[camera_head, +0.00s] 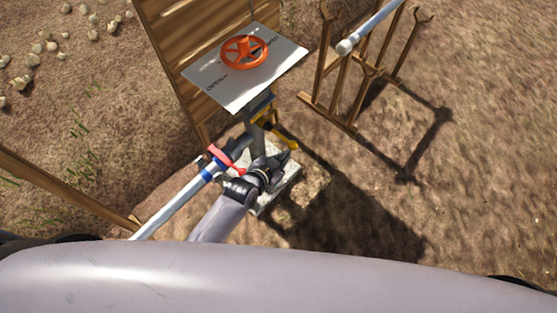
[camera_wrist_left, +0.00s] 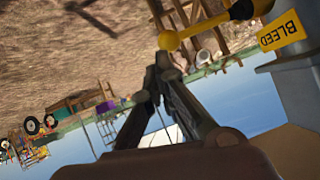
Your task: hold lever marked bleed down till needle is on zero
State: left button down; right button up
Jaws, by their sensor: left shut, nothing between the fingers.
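The lever by the yellow BLEED label (camera_wrist_left: 282,34) is a yellow rod with a yellow ball end (camera_wrist_left: 168,41) and a black collar near its pivot, in the left wrist view. In the head view the yellow lever (camera_head: 286,141) shows below the metal panel. My left gripper (camera_head: 284,157) is shut and empty beside it. In the wrist view its closed fingertips (camera_wrist_left: 163,68) are close to the ball end; I cannot tell whether they touch it. No gauge or needle is visible in either view. My right gripper is out of view.
An orange handwheel (camera_head: 245,52) sits on the tilted metal panel (camera_head: 228,84). A pipe (camera_head: 180,205) with a red handle (camera_head: 226,160) lies left of my left arm. A wooden rack (camera_head: 335,113) with a grey pipe stands at right. Bare ground is open farther right.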

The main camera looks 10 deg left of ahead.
pick_arm(q)
jog(key=v, duration=0.3)
jog(key=shift+s+r, duration=0.25)
jog(key=shift+s, duration=0.1)
jog(key=s+a+f+n+g+y, duration=0.1)
jog(key=s+a+f+g, duration=0.1)
jog(key=s+a+f, duration=0.5)
jog(key=s+a+f+n+g+y, duration=0.2)
jog(key=s+a+f, duration=0.1)
jog(key=s+f, duration=0.65)
jog(key=s+a+f+n+g+y, duration=0.15)
jog(key=s+a+f, duration=0.4)
jog(key=f, duration=0.55)
jog(key=s+a+f+g, duration=0.1)
jog(key=s+a+f, duration=0.1)
jog(key=s, duration=0.5)
jog(key=s+a+f+n+g, duration=0.1)
jog(key=s+a+f+g, duration=0.1)
jog(key=s, duration=0.5)
jog(key=shift+s+f+y, duration=0.3)
jog(key=shift+y, duration=0.15)
jog(key=shift+n+g, duration=0.25)
